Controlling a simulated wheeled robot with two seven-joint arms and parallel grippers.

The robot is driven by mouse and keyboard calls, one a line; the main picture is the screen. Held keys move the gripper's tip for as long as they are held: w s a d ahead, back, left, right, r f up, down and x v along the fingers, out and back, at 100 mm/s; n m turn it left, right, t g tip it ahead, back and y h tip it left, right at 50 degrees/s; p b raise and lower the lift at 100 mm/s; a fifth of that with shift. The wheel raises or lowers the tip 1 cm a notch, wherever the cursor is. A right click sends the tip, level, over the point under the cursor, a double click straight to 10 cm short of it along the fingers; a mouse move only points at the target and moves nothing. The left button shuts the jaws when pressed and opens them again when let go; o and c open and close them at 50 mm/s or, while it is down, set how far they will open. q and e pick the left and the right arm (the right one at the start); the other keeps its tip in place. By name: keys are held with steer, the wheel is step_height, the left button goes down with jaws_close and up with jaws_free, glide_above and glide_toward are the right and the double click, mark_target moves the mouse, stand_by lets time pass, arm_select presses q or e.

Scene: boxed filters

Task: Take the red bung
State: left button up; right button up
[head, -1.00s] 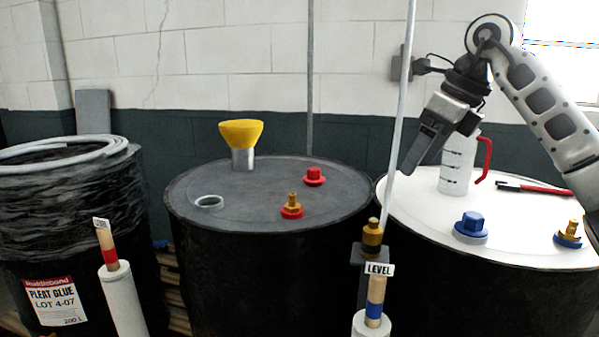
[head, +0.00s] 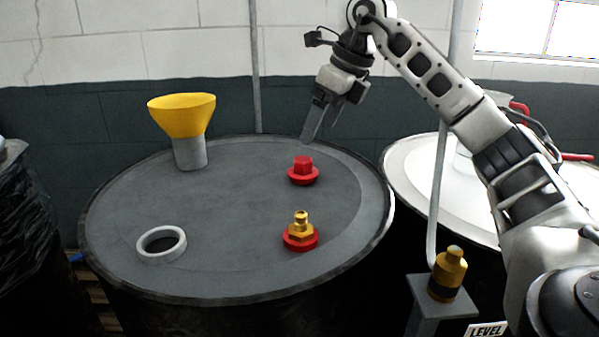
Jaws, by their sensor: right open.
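The red bung (head: 303,171) sits on the lid of the dark drum (head: 235,215), right of its middle and toward the back. My right gripper (head: 310,136) is above and just behind the bung, apart from it, with its fingers pointing down. It is open with nothing in it. A brass fitting on a red base (head: 300,233) stands in front of the bung on the same lid. My left gripper is out of view.
A yellow funnel (head: 183,115) stands at the lid's back left and an open ring-shaped hole (head: 161,244) lies front left. A pale vertical pipe (head: 440,190) and a brass-topped post (head: 448,270) stand right of the drum. A white-topped drum (head: 425,165) is behind them.

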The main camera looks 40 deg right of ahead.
mark_target(304, 159)
steer(key=x, duration=0.9)
steer(key=shift+w+f, duration=0.25)
steer(key=shift+w, duration=0.05)
steer(key=c, duration=1.1)
